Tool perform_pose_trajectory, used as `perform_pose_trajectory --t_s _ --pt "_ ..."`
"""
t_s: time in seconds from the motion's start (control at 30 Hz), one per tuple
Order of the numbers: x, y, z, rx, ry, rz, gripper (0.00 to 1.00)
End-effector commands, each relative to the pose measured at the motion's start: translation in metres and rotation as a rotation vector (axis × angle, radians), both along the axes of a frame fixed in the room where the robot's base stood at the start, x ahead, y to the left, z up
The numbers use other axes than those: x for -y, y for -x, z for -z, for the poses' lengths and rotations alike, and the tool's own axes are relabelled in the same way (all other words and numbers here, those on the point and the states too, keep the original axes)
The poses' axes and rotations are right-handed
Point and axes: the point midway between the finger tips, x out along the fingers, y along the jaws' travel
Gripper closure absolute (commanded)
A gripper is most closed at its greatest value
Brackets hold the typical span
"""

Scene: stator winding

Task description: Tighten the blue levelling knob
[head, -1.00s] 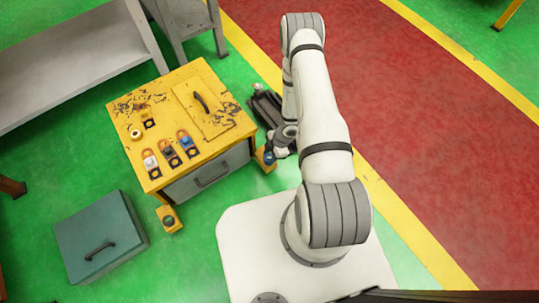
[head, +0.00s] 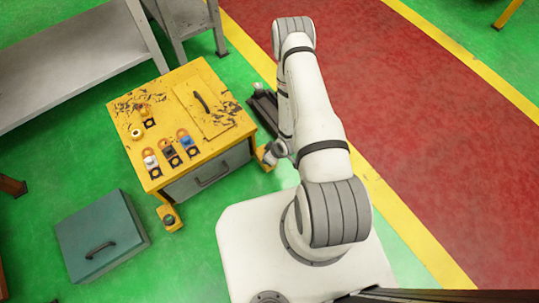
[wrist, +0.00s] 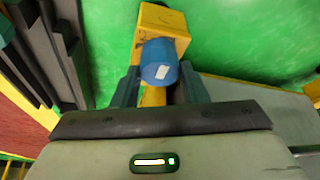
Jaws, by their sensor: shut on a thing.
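The blue levelling knob (wrist: 160,62) is a short blue cylinder with a small white mark on its end, on a yellow foot block (wrist: 161,25) in the wrist view. My gripper (wrist: 160,85) is shut on the knob, with a dark finger on each side of it. In the head view, my gripper (head: 272,153) is low at the right front corner of the yellow cabinet (head: 211,142). There it hides the knob, and only part of the yellow foot (head: 262,152) shows.
Another yellow foot with a dark green knob (head: 169,219) is at the cabinet's front left corner. The cabinet front has a grey drawer (head: 208,180). Several small padlock-like items lie on top. A teal case (head: 100,238) stands on the green floor at left.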

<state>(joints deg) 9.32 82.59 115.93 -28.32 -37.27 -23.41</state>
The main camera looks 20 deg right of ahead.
Motion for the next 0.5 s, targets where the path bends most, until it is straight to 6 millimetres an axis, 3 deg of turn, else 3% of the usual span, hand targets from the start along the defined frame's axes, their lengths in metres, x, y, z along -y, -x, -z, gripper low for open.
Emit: perform_pose_trajectory --t_s 0.5 --pt "-0.0059 0.0024 -0.0022 -0.001 -0.001 0.481 0.83"
